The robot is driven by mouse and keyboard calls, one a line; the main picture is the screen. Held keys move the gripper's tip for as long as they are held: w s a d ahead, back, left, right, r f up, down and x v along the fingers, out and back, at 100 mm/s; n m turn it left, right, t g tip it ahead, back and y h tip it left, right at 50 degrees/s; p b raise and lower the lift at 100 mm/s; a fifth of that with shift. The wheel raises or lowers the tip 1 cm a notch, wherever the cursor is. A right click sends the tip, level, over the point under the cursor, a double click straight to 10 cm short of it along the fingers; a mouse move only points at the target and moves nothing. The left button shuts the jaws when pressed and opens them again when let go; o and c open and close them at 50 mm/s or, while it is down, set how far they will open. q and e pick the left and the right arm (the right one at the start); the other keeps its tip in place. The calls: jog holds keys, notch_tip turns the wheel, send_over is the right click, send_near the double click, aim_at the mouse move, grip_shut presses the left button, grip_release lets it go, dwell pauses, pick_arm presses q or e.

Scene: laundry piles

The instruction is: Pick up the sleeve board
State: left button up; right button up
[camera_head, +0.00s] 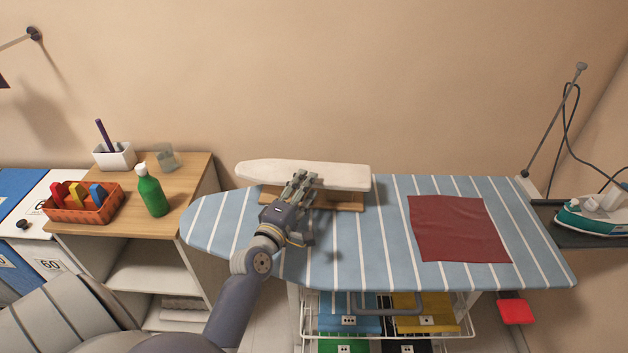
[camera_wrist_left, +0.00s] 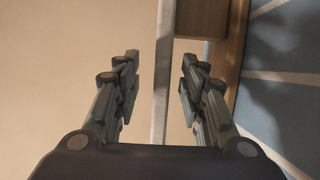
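The sleeve board (camera_head: 335,175) has a long pale padded top on a wooden base (camera_head: 340,201). It stands on the blue-and-white striped ironing board (camera_head: 380,250) near its back edge. My left gripper (camera_head: 300,180) is at the front edge of the padded top, left of its middle. In the left wrist view my left gripper (camera_wrist_left: 158,82) is open, with the thin pale edge of the sleeve board (camera_wrist_left: 162,60) between its fingers and a gap on both sides. The fingers appear not to touch it. My right gripper is not in view.
A dark red cloth (camera_head: 458,228) lies flat on the ironing board to the right. An iron (camera_head: 592,215) rests on a shelf at far right. A green bottle (camera_head: 151,190) and an orange basket (camera_head: 85,208) stand on the wooden cabinet at left.

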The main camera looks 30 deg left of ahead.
aim_at(314, 171)
pick_arm(q)
jog(key=shift+w+a, duration=0.1)
jog(key=shift+w, duration=0.3)
jog(key=shift+w+f, duration=0.1)
jog(key=shift+w, duration=0.2)
jog(key=w, duration=0.2)
jog(key=w+a+p, duration=0.1)
jog(key=w, duration=0.1)
jog(key=shift+w+f, duration=0.1)
jog(key=shift+w, duration=0.2)
jog(key=shift+c, duration=0.3)
grip_shut()
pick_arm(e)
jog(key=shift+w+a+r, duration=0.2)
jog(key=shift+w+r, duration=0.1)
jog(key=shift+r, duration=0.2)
